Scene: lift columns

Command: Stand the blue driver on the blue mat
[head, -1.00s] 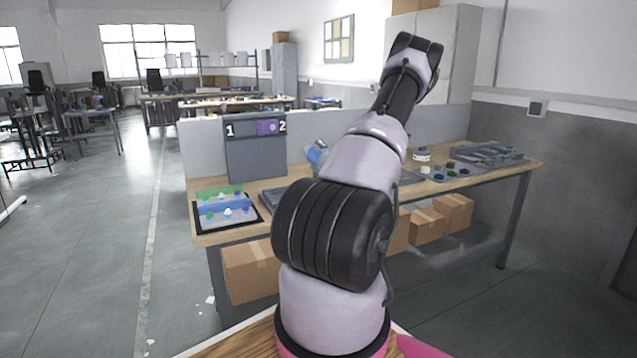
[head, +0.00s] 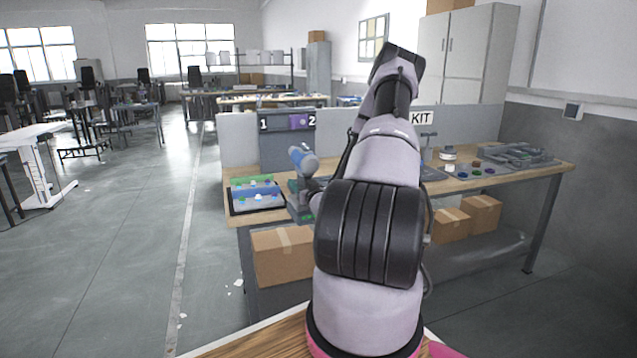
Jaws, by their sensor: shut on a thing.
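The blue driver (head: 303,159), a blue-grey barrel, shows left of my arm, tilted, in front of the numbered panel. My gripper (head: 314,187) is only partly seen as dark parts just below the barrel; my arm hides most of it. It is shut on the driver, above the left part of the bench. A shallow dark-rimmed tray (head: 233,211) lies at the bench's left end, left of the driver, with a green and a blue strip and small pieces. I cannot tell whether its blue strip is the blue mat.
The wooden bench (head: 540,181) runs to the right, with a KIT sign (head: 421,118), small coloured pieces and a grey tray (head: 520,157). A panel marked 1 and 2 (head: 287,145) stands behind. Cardboard boxes (head: 283,255) sit underneath.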

